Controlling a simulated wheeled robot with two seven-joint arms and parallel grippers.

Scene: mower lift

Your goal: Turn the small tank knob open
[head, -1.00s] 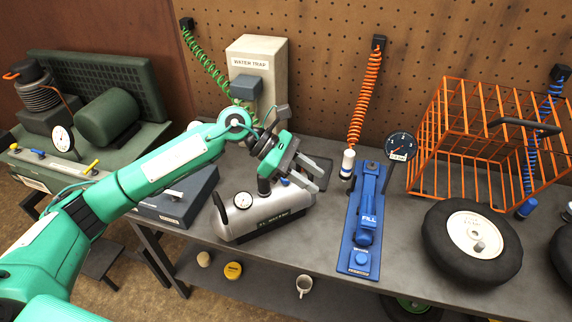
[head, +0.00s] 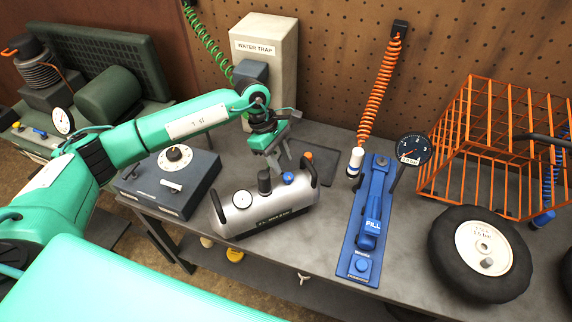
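The small tank (head: 265,211) is a silver cylinder with a dark label, lying on the grey bench. On its top are a round white gauge (head: 242,200), a black cap (head: 264,182), a small blue knob (head: 288,178) and a black handle at the right end. My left gripper (head: 282,164) is just above and behind the tank, pointing down, near the blue knob. Its fingers look apart, with nothing seen between them. I cannot tell whether a finger touches the knob. My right gripper is not in view.
A blue-grey box with a dial (head: 175,157) stands left of the tank. The water trap (head: 262,60) stands behind. To the right are a blue fill station (head: 367,225), a gauge (head: 413,149), a wheel (head: 479,253) and an orange wire cage (head: 480,130).

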